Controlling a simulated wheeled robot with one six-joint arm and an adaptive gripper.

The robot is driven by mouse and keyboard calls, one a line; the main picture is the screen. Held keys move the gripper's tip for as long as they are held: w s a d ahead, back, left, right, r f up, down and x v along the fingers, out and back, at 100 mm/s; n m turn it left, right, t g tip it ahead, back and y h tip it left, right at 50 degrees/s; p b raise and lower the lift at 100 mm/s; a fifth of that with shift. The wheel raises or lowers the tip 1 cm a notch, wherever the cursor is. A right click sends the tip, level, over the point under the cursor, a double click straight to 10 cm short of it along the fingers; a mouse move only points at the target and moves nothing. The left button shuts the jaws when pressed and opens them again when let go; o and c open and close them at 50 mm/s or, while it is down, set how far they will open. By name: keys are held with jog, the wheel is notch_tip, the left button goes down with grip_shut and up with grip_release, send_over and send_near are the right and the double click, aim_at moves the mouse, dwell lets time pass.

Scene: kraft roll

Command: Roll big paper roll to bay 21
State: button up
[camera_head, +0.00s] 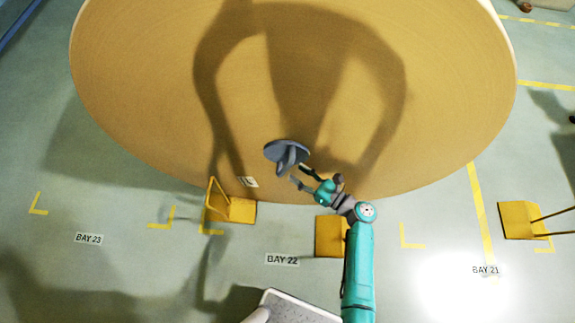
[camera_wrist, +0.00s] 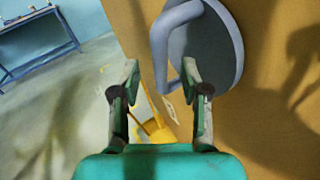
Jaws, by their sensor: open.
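The big paper roll (camera_head: 300,80) fills the top of the head view, its brown round end facing me, above the BAY 22 label (camera_head: 282,260). A grey disc with a bent handle (camera_head: 287,153) sits on that end. My gripper (camera_head: 303,176) is open beside the handle's lower right. In the wrist view the grey handle (camera_wrist: 160,45) appears between my open fingers (camera_wrist: 160,70), with the grey disc (camera_wrist: 215,45) behind it. I cannot tell whether the fingers touch it. The BAY 21 label (camera_head: 485,269) is on the floor at the right.
Yellow wedge-like blocks with handles stand at the roll's lower left (camera_head: 238,210) and at the far right (camera_head: 520,220). Another yellow block (camera_head: 330,237) is partly behind my arm. A yellow line (camera_head: 480,210) separates the right side. The BAY 23 label (camera_head: 88,239) is left. A blue table (camera_wrist: 40,45) stands away.

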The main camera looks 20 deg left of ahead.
aim_at(288, 167)
jog(key=shift+x, duration=2.7)
jog(key=shift+c, duration=0.2)
grip_shut()
